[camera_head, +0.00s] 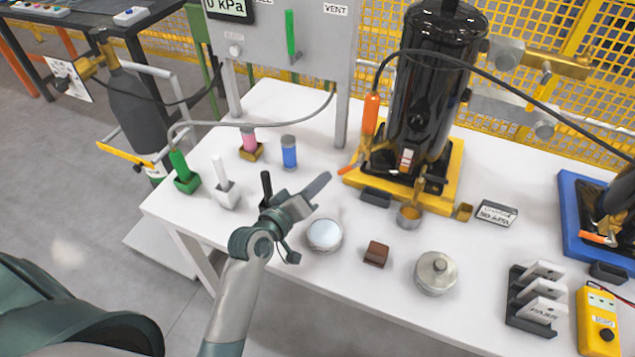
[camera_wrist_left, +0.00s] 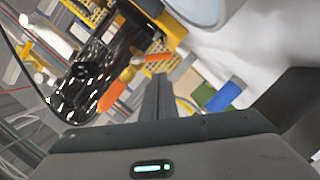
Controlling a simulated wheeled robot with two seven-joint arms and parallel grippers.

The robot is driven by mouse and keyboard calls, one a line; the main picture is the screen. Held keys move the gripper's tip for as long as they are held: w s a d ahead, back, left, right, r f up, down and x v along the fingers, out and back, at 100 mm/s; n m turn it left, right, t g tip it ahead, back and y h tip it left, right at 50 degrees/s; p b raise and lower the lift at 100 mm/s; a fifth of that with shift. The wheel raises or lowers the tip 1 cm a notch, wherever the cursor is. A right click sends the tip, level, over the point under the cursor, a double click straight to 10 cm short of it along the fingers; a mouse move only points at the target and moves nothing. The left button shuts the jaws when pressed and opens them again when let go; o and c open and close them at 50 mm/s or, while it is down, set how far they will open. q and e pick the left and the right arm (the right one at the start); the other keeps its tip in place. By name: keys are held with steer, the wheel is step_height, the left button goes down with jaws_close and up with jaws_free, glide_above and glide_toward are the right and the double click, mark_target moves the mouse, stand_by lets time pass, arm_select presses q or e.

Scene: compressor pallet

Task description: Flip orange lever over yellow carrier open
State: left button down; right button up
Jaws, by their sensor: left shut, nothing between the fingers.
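The yellow carrier (camera_head: 453,180) is a yellow base on the white table, with a glossy black compressor tank (camera_head: 432,85) standing on it. A small orange lever (camera_head: 347,170) sticks out at the carrier's front left corner. In the wrist view, an orange piece (camera_wrist_left: 158,57) that looks like the lever lies just beyond the fingertips. My left gripper (camera_head: 326,177) is shut and empty, left of the lever and slightly nearer the front, apart from it. Its shut fingers also show in the left wrist view (camera_wrist_left: 162,82). My right gripper is not in view.
An orange hose handle (camera_head: 370,113) stands upright by the tank. A blue cylinder (camera_head: 289,152), a round silver-rimmed dish (camera_head: 324,235), a brown block (camera_head: 376,253) and a metal lidded pot (camera_head: 436,272) are near my left arm. A grey gauge panel (camera_head: 300,60) rises behind.

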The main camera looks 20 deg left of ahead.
arm_select(q)
steer(key=shift+p+x, duration=0.35)
steer(key=shift+x, duration=3.3)
